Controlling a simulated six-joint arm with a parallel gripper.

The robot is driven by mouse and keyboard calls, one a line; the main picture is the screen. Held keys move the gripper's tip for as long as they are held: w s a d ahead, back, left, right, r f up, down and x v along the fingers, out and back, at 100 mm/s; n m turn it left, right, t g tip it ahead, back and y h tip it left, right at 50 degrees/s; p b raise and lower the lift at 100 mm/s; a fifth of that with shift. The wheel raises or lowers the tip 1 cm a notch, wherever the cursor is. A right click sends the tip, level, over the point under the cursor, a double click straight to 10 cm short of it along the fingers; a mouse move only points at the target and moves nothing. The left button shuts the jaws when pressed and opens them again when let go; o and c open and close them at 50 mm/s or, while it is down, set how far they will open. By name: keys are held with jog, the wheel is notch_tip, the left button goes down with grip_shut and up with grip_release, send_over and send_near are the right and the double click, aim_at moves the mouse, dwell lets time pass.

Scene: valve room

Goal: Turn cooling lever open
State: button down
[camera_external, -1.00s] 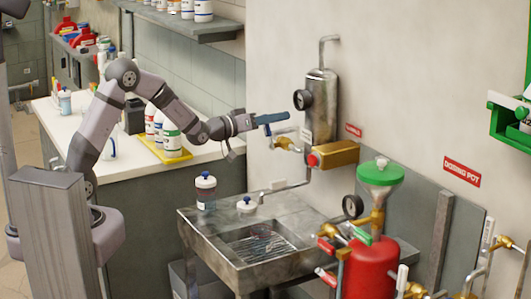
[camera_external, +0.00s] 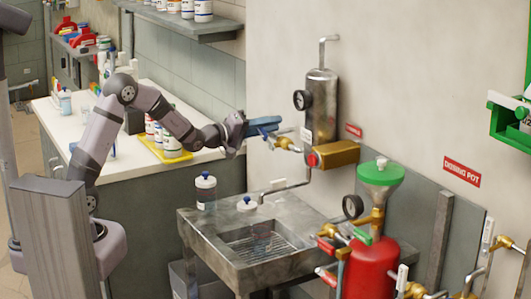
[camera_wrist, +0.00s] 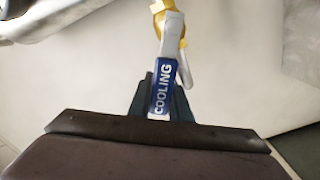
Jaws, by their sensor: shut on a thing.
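The cooling lever (camera_wrist: 163,90) is a blue-sleeved handle with white "COOLING" lettering in the wrist view. It runs up to a brass valve body (camera_wrist: 160,8) at the top. In the external view the brass valve (camera_external: 287,143) sticks out left of the steel sample cylinder. My gripper (camera_external: 277,120) is level with the valve there, its blue fingers reaching right to the lever. In the wrist view my gripper (camera_wrist: 160,95) has dark fingers on both sides of the blue handle, shut on it. The fingertips are partly hidden behind the handle.
The steel cylinder (camera_external: 321,105) with a gauge and a brass block (camera_external: 335,154) stand close to the right. A metal sink (camera_external: 262,240) with a lidded bottle (camera_external: 205,190) lies below. A red dosing pot (camera_external: 371,268) with a green funnel stands at the lower right.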

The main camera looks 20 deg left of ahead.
dwell(0.3)
jog(key=c, duration=1.6)
grip_release()
jog(key=shift+f, duration=0.1)
jog(key=shift+s+a+f, duration=0.1)
jog(key=shift+a+f, duration=0.05)
jog(key=shift+f, duration=0.05)
jog(key=shift+r+b+v, duration=0.2)
jog(key=shift+v, duration=1.75)
jog(key=shift+r+b+v, duration=0.2)
jog(key=shift+r+v, duration=0.05)
jog(key=shift+v, duration=1.7)
jog(key=shift+c, duration=0.4)
